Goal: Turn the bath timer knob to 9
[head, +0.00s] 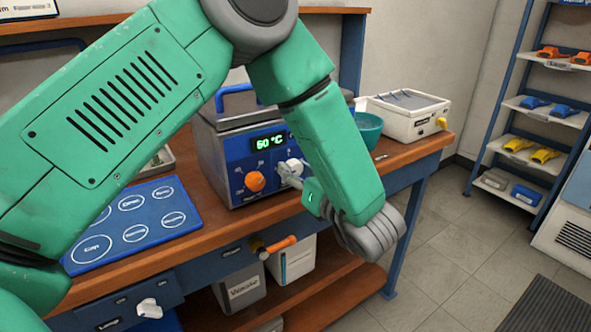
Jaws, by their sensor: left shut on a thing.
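The water bath (220,165) is a grey box with a blue front panel and a lit green display reading 50 °C. An orange knob (254,181) sits on the panel's lower left. A white knob (294,166) sits to its right, below the display's right end; it appears to be the timer knob. My left gripper (286,172) reaches in from the right and is shut on the white knob. The fingers and my forearm hide part of this knob and the panel's right side. The dial marks are too small to read. My right gripper is not in view.
A blue mat (150,212) with labelled circles lies left of the bath. A teal bowl (369,127) and a white device (410,115) stand to the right, behind my left forearm.

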